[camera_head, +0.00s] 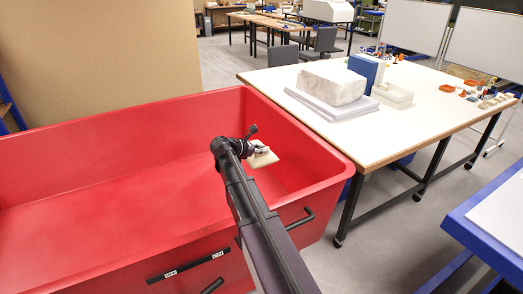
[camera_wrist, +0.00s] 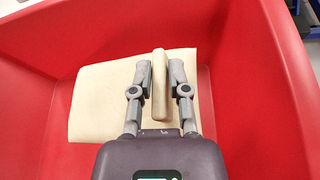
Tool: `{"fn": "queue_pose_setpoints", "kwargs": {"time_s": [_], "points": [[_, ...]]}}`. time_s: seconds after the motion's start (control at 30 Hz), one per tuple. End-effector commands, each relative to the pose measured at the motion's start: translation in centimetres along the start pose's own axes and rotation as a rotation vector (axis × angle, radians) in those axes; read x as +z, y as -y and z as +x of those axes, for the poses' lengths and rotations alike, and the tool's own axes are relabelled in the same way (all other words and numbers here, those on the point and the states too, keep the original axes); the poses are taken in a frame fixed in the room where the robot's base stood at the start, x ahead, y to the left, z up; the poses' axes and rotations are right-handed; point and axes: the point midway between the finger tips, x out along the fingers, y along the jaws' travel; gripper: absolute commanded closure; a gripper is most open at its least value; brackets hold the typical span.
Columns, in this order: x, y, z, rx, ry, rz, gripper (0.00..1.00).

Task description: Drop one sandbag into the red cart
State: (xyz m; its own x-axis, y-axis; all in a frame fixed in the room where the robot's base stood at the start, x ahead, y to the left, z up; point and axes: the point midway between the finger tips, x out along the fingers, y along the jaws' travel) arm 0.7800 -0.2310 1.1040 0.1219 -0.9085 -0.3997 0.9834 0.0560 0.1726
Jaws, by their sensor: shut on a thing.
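My gripper (camera_head: 258,150) is over the right end of the red cart (camera_head: 90,205), inside its rim as seen in the head view. In the wrist view my gripper (camera_wrist: 160,85) is shut on a cream sandbag (camera_wrist: 95,100), pinching a raised ridge in its middle. The sandbag also shows in the head view (camera_head: 264,159), hanging below the fingers. The red cart's walls (camera_wrist: 265,90) surround the sandbag in the wrist view. The visible cart floor is bare, and the part beneath the arm is hidden.
A white table (camera_head: 420,110) stands right of the cart, with a pale stone block (camera_head: 332,84), a blue box (camera_head: 366,70), a clear tray (camera_head: 392,95) and several small items. A blue-edged bench (camera_head: 490,225) is at the lower right. A tan panel (camera_head: 100,60) stands behind the cart.

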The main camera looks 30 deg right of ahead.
Motion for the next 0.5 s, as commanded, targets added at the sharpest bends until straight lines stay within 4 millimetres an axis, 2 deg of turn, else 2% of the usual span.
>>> {"fn": "queue_pose_setpoints", "kwargs": {"time_s": [0.5], "points": [[-4.0, 0.8, 1.9, 0.001, 0.004, 0.002, 1.0]]}}
